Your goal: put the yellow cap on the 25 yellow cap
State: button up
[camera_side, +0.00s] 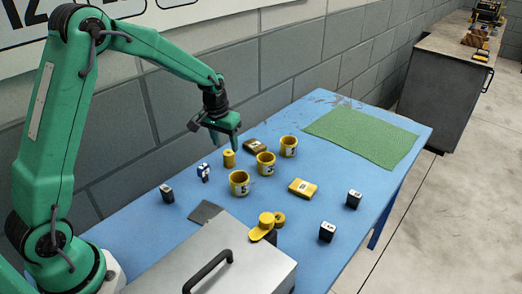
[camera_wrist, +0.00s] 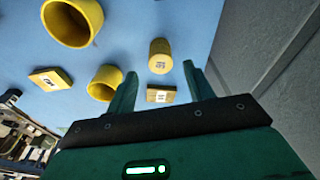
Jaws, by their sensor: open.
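Several yellow pieces could be the cap, and I cannot tell which the task means. A small yellow cylinder (camera_side: 229,159) stands on the blue table just below my gripper (camera_side: 223,140). In the wrist view this cylinder (camera_wrist: 159,50) has a small printed label and lies just beyond the open, empty fingers (camera_wrist: 160,84). Two round yellow pieces, one lower left (camera_side: 263,226) and one to its right (camera_side: 279,219), sit close together near the metal case. Yellow cups stand in a slanting row: near (camera_side: 239,184), middle (camera_side: 265,165) and far (camera_side: 288,147), with dark numerals.
A brownish block (camera_side: 255,146) lies near the cylinder; a yellow block (camera_side: 302,188) lies right of the cups. Small black boxes (camera_side: 327,232) and a blue-white item (camera_side: 203,172) stand around. A metal case (camera_side: 240,262) is in front. The green mat (camera_side: 362,135) is clear; a wall runs behind.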

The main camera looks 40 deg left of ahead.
notch_tip(320, 180, up, 8)
jog(key=s, duration=0.1)
jog(key=shift+s, duration=0.15)
jog(key=shift+d, duration=0.1)
dwell(0.5)
jog(key=s+d+r+m+t, duration=0.1)
jog(key=s+d+r, duration=0.1)
jog(key=s+r, duration=0.4)
jog(key=s+d+r+t, duration=0.1)
jog(key=s+d+r, duration=0.25)
jog(key=s, duration=0.35)
jog(key=s+d+m+t, duration=0.1)
jog(key=s, duration=1.2)
jog(key=shift+d+f+t, duration=0.15)
jog(key=shift+d+t, duration=0.15)
jog(key=shift+t, duration=0.1)
